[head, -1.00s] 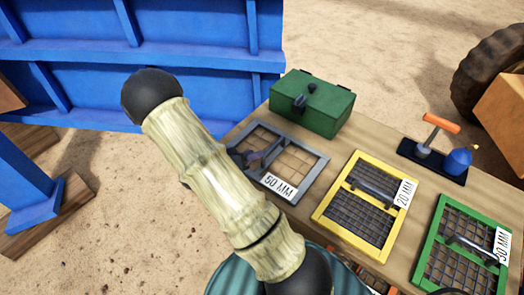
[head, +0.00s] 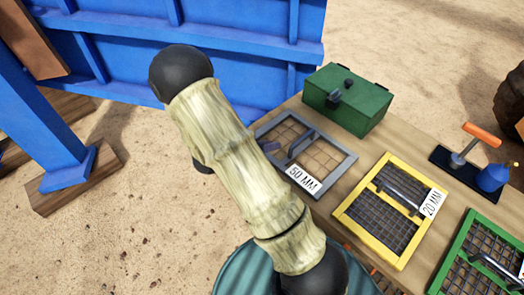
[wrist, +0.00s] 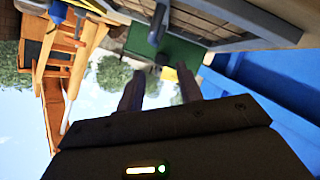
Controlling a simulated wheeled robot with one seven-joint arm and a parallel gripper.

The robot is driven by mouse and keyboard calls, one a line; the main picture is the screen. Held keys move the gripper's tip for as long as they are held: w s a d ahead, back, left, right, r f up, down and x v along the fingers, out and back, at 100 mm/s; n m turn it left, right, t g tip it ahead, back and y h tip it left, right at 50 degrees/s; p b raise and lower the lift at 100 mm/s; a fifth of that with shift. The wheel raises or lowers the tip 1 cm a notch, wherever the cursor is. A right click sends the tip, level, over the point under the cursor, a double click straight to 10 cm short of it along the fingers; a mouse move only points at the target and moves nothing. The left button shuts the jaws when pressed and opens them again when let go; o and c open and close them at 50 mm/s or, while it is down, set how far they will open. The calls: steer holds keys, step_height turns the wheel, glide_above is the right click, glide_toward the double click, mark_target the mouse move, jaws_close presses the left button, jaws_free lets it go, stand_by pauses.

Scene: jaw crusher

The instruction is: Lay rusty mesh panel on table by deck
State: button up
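A grey-framed mesh panel (head: 322,170) marked 50 MM, with a dark bar handle, lies flat on the wooden table (head: 369,150). Its grid looks brownish; I cannot tell whether this is rust or wood showing through. An orange-brown piece (head: 386,284) shows below the table's near edge, mostly hidden. The grey panel (wrist: 245,15) is close by.
A yellow 20 MM panel (head: 390,207) and a green 30 MM panel (head: 480,258) lie to the right. A green box (head: 347,100) and a tray with tools (head: 470,170) stand behind. The blue machine (head: 240,40) rises at the left.

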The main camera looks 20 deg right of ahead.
steer(key=w+a+r+n+t+y, duration=0.4)
steer(key=a+r+n+t+y, duration=0.15)
steer(key=a+y, duration=0.5)
steer(key=s+r+n+g+y, duration=0.1)
steer(key=s+r+n+g, duration=0.1)
steer(key=s, duration=0.5)
steer(key=s+r+n+g+y, duration=0.2)
steer(key=s+r+g, duration=0.1)
steer(key=s, duration=0.5)
steer(key=shift+s, duration=0.15)
